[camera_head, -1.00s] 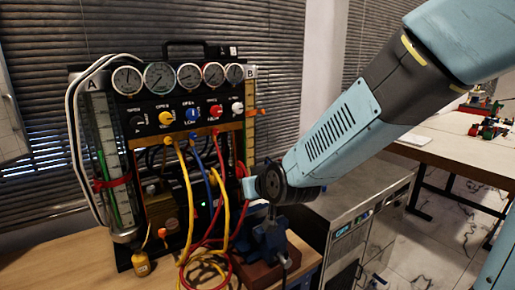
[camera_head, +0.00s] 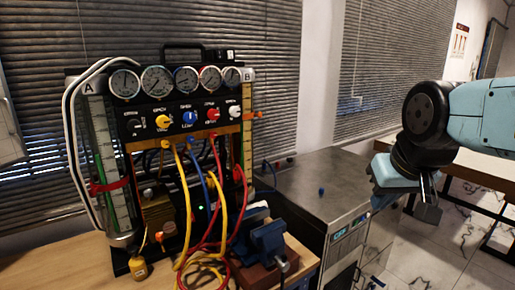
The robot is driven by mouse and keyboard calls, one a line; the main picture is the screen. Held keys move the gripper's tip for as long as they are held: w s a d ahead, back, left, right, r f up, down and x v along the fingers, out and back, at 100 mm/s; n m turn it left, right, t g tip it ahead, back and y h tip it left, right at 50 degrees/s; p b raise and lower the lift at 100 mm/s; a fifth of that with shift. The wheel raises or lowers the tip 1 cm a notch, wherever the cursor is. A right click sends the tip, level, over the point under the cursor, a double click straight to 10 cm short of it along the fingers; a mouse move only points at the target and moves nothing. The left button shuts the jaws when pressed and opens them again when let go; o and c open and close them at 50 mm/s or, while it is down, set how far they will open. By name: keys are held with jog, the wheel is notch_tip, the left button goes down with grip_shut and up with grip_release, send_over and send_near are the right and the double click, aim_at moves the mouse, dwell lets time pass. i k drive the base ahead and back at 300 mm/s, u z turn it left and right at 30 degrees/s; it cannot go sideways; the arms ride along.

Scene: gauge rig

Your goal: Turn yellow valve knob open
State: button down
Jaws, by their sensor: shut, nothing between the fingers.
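The yellow valve knob (camera_head: 163,121) is on the front panel of the gauge rig (camera_head: 140,125), second from the left in the knob row, below the round gauges. A blue knob (camera_head: 190,117), a red knob (camera_head: 211,114) and a white knob (camera_head: 233,111) are to its right. The picture is too small to tell the yellow knob's exact setting. My gripper (camera_head: 428,208) is at the right of the view, well away from the rig and pointing down, over the floor side of the grey cabinet. It is shut and empty.
Yellow, blue and red hoses (camera_head: 187,190) hang in front of the rig. A blue vise (camera_head: 267,238) stands on the wooden bench (camera_head: 70,270) at the rig's right. A grey cabinet (camera_head: 300,180) is between the rig and my gripper. The space before the knobs is clear.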

aim_at(163, 121)
jog(key=z, duration=1.7)
jog(key=i, duration=0.1)
jog(key=u, duration=2.95)
